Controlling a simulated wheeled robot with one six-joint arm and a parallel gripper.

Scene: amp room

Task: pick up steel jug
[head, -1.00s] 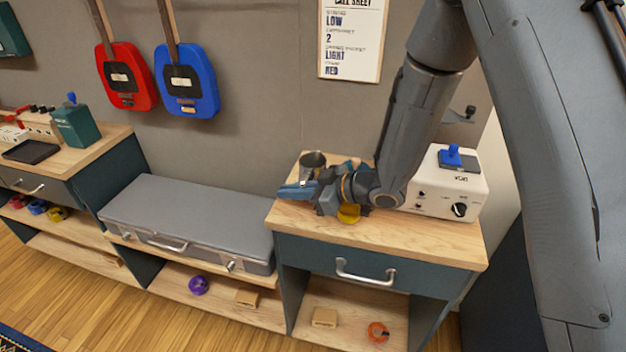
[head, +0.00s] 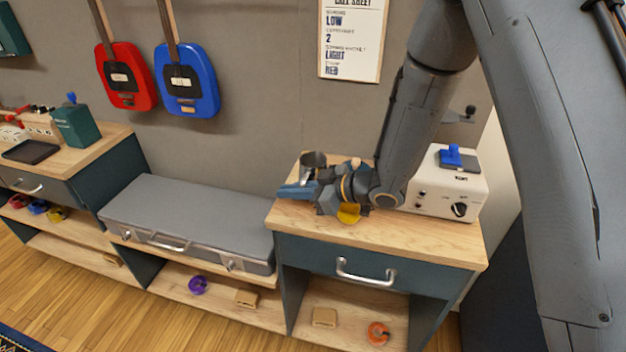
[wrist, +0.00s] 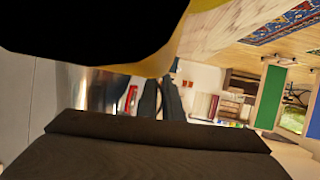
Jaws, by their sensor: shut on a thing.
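The steel jug (head: 314,159) stands on the wooden top of the right cabinet in the head view, partly hidden behind my gripper. Only its rim and upper part show clearly. In the wrist view the shiny jug wall (wrist: 92,88) fills the left middle, between a dark finger above and another below. I cannot tell whether the jug's base touches the wood.
A white amp box (head: 446,185) with a blue-topped pedal stands right of my arm. A yellow thing (head: 349,213) lies on the cabinet top (head: 400,235) under my wrist. A grey case (head: 190,218) lies on the lower bench to the left. Guitars hang on the wall.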

